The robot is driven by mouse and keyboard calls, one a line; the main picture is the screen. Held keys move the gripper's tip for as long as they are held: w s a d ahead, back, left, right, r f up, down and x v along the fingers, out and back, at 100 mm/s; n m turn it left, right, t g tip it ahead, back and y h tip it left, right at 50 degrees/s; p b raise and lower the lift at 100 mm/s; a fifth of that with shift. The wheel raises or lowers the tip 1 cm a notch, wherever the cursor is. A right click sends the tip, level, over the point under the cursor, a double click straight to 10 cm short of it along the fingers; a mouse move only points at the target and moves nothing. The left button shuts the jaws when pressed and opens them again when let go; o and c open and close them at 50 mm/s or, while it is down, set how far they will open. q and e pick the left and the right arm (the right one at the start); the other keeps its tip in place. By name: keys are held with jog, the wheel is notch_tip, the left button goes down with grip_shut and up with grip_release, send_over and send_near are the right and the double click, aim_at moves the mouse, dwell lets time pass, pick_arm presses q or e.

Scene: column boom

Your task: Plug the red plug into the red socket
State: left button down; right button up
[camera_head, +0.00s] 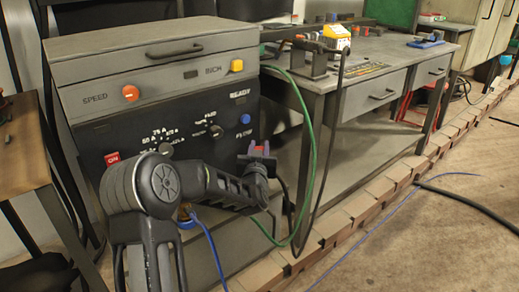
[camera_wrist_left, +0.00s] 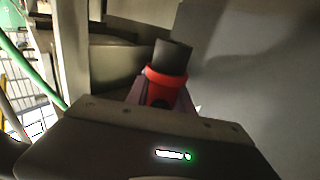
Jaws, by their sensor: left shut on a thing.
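My left gripper (camera_head: 260,156) is out in front of the lower right side of the grey control cabinet. It is shut on the red plug, which shows in the left wrist view as a red collar (camera_wrist_left: 167,80) with a dark cylinder (camera_wrist_left: 172,56) rising from it. In the head view the plug is small and I cannot make out its details. I cannot pick out a red socket in either view; my left arm covers part of the lower front of the cabinet. My right gripper is not in view.
The grey control cabinet (camera_head: 160,70) has an orange knob (camera_head: 130,93), a red ON switch (camera_head: 112,158) and a blue button (camera_head: 245,118). A blue cable (camera_head: 210,250) hangs below my arm. A green cable (camera_head: 306,150) hangs by the workbench (camera_head: 340,90). Bricks (camera_head: 370,205) line the floor.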

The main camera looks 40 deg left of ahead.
pick_arm(q)
jog(key=shift+f+b, duration=1.7)
jog(key=shift+f, duration=1.15)
jog(key=shift+s+b, duration=0.1)
jog(key=shift+b, duration=0.3)
jog(key=shift+d+f+b, duration=0.1)
jog(key=shift+f+b, duration=0.45)
jog(key=shift+f, duration=0.05)
jog(key=c, duration=1.4)
grip_release()
jog(key=shift+s, duration=0.1)
jog(key=b+v, duration=0.1)
jog(key=v, duration=1)
